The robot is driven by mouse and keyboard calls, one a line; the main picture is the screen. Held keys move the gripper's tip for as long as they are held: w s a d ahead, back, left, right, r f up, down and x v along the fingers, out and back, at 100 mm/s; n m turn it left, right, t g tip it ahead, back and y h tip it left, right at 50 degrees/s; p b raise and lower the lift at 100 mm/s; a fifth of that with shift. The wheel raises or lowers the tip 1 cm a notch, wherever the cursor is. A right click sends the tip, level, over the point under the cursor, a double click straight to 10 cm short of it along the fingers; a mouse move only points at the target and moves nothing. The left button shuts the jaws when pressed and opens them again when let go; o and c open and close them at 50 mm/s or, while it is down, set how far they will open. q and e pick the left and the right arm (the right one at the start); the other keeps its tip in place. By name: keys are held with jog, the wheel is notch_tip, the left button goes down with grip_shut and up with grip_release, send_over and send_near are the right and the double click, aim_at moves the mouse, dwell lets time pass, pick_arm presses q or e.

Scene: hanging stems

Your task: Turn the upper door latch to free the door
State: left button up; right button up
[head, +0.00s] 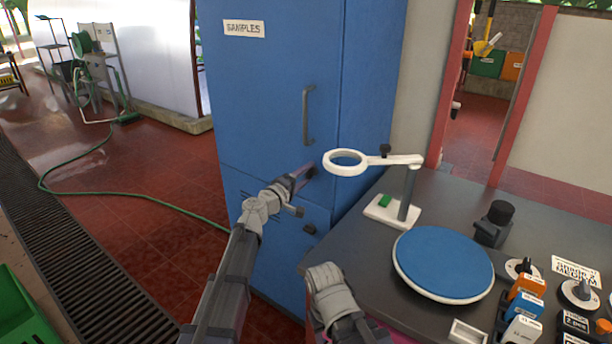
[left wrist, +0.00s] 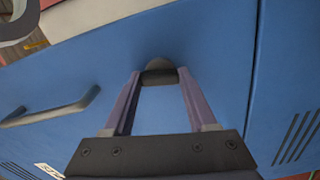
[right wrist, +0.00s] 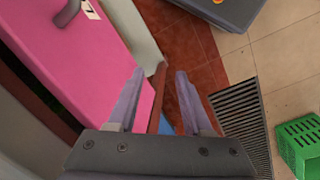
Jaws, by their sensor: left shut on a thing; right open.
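The blue cabinet (head: 270,90) has a closed upper door marked SAMPLES with a grey bar handle (head: 307,115). The dark upper latch (head: 313,172) sits near the door's lower right corner. My left gripper (head: 303,175) reaches it. In the left wrist view the dark latch knob (left wrist: 158,73) is between the fingertips of the left gripper (left wrist: 158,78), which is shut on it. The latch's exact turn is hard to tell. A second, lower latch (head: 310,229) is below. My right gripper (right wrist: 160,75) is open and empty in the right wrist view, away from the cabinet.
A white ring magnifier (head: 345,162) on a stand is just right of the left gripper. The dark bench (head: 450,195) holds a blue round turntable (head: 445,262) and several small boxes. A green hose (head: 120,194) lies on the red floor to the left.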

pick_arm(q)
jog(key=shift+n, duration=1.1)
jog(key=o, duration=1.4)
jog(key=shift+c, duration=0.2)
jog(key=v, duration=0.8)
